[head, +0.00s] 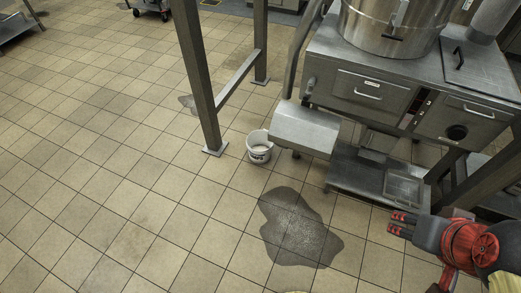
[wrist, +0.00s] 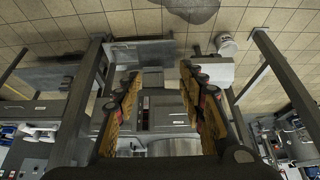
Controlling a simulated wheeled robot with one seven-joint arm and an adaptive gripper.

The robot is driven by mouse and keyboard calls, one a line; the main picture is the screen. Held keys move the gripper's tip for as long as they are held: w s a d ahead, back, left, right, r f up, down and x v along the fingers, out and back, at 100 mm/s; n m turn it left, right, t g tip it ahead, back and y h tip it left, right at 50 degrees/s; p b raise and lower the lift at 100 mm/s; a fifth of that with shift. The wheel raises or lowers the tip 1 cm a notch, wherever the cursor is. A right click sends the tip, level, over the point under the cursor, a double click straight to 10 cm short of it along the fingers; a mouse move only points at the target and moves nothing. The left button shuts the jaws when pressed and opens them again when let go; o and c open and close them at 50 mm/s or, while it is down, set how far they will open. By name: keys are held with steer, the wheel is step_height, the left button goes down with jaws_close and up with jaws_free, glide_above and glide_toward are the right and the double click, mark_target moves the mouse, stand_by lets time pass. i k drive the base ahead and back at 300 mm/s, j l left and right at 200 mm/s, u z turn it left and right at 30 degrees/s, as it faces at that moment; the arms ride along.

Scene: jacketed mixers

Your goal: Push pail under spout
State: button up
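A small white pail (head: 260,146) stands upright on the tiled floor, at the left end of a sloped grey metal housing (head: 305,129) on the mixer's side. I cannot tell whether that housing is the spout or whether the pail is under any outlet. The pail also shows at the upper right of the wrist view (wrist: 227,46), beside the pale housing (wrist: 212,71). My gripper (head: 401,224) is at the lower right of the head view, well apart from the pail. In the wrist view its two fingers (wrist: 159,73) are spread with nothing held between them.
A steel post (head: 197,80) stands on a foot plate just left of the pail. The steel mixer (head: 375,75) and its low shelf (head: 362,178) fill the right. A dark wet-looking patch (head: 298,230) lies in front. The tiled floor at left is open.

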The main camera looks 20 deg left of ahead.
mark_target(259, 149)
steer(key=i+j+u, duration=0.3)
steer(key=i+j, duration=0.5)
steer(key=j, duration=0.3)
steer(key=i+j+u, duration=0.3)
steer(key=i+j, duration=0.6)
